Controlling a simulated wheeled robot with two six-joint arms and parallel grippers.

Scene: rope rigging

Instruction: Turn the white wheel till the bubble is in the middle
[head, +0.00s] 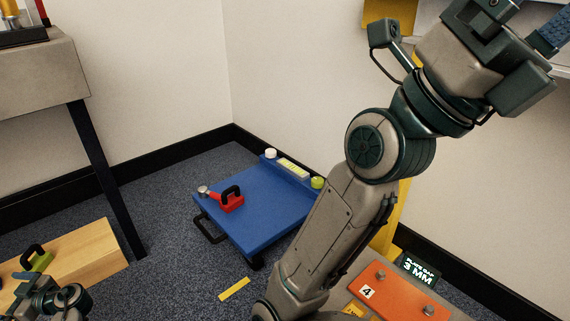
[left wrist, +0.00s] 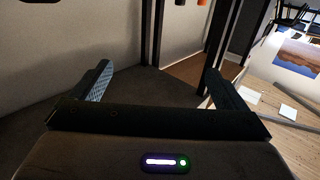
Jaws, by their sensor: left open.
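The white wheel (head: 270,153) sits at the far left end of a raised strip along the back edge of a blue board (head: 255,228). Beside it on the strip is a pale yellow-green level vial (head: 293,168); the bubble is too small to make out. A green wheel (head: 318,183) is at the strip's other end. My left gripper (left wrist: 158,70) is open and empty; in the head view its arm is at the bottom left, well apart from the board. My right gripper (head: 525,15) is high at the upper right, partly cut off, far from the wheel.
On the board are a red block with a black handle (head: 230,200) and a metal knob (head: 203,191). A wooden block (head: 85,262) lies left of it. Walls close the corner behind.

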